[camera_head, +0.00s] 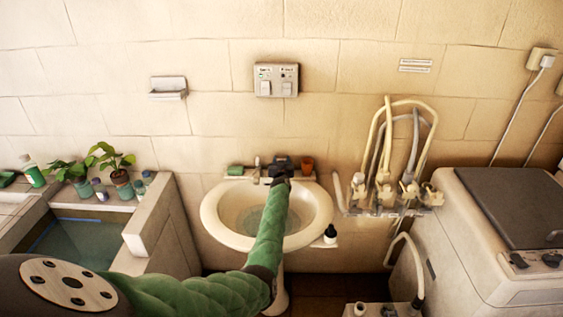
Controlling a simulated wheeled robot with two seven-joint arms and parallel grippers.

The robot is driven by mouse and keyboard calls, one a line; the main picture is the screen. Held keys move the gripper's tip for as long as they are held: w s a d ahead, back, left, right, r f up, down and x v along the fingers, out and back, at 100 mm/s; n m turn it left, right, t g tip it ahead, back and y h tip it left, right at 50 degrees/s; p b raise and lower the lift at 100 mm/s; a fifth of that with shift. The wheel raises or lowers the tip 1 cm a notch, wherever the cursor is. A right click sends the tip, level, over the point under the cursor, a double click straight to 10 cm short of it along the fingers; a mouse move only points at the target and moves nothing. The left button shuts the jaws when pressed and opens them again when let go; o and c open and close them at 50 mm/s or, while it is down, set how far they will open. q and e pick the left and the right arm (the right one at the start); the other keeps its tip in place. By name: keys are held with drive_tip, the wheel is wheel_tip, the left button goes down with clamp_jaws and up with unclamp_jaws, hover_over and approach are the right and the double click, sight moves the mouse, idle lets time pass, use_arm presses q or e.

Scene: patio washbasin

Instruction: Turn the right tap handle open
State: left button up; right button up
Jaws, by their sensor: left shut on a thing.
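The white washbasin (211,213) stands against the wall in the middle of the view. A small upright tap part (257,166) shows at its back edge, just left of my gripper. My left arm reaches up from the lower left across the bowl. My left gripper (282,166) is at the back rim, where the right tap handle is. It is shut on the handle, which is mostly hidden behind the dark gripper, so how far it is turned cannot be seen. My right gripper is not in view.
A green sponge-like block (235,170) and a brown cup (307,165) sit close on either side of the gripper. A dark bottle (330,233) stands at the basin's right. Hoses (386,140) hang at the right beside a lidded machine (470,235).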

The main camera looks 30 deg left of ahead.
use_arm(q)
drive_tip(key=o, duration=0.7)
drive_tip(key=shift+s, duration=0.15)
drive_tip(key=shift+d+f, duration=0.1)
drive_tip(key=shift+s+d, duration=0.35)
drive_tip(key=shift+s, duration=0.1)
drive_tip(key=b+v, duration=0.2)
drive_tip(key=v, duration=0.3)
drive_tip(key=shift+s+d, duration=0.1)
drive_tip(key=shift+s, duration=0.3)
drive_tip(key=shift+s+d, duration=0.15)
drive_tip(key=shift+s, duration=0.2)
